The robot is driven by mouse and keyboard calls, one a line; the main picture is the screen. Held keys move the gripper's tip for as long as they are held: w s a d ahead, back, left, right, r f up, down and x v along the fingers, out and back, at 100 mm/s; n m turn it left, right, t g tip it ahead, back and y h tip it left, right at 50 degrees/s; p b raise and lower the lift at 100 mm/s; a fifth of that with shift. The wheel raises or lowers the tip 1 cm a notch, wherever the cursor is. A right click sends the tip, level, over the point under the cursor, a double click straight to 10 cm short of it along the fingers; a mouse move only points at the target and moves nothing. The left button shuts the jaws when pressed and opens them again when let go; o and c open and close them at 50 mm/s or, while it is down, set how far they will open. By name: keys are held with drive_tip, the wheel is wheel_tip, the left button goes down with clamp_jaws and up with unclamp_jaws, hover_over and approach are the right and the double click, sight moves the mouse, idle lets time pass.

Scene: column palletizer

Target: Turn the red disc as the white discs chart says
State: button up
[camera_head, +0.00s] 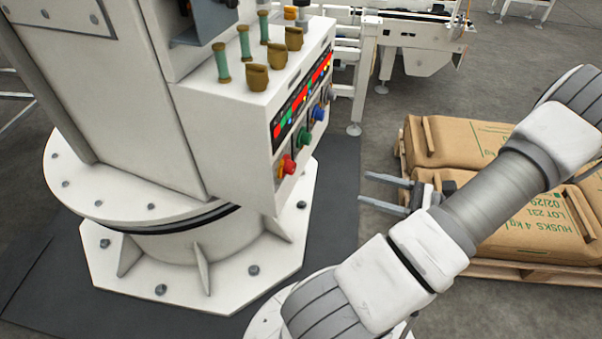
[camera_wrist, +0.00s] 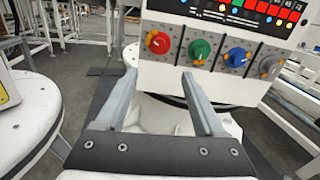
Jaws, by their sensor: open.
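The red disc (camera_wrist: 158,43) is a round dial with an orange knob, at the left end of a row on the white control panel in the wrist view. In the head view the red disc (camera_head: 287,165) is low on the panel's front face. My gripper (camera_wrist: 187,78) is open and empty, its two fingers pointing at the panel just below the row. In the head view my gripper (camera_head: 364,187) is right of the panel and apart from it. I see no white discs chart clearly in either view.
Green (camera_wrist: 199,51), blue (camera_wrist: 237,58) and grey (camera_wrist: 271,66) dials sit right of the red disc. A colored light strip (camera_wrist: 240,12) is above them. Sacks (camera_head: 460,143) lie on a pallet (camera_head: 540,273) at right.

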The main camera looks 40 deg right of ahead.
sight(294, 168)
drive_tip(key=b+x, duration=0.3)
drive_tip(key=x, duration=1.4)
drive_tip(key=shift+s+b, duration=0.1)
drive_tip(key=shift+b, duration=0.3)
clamp_jaws()
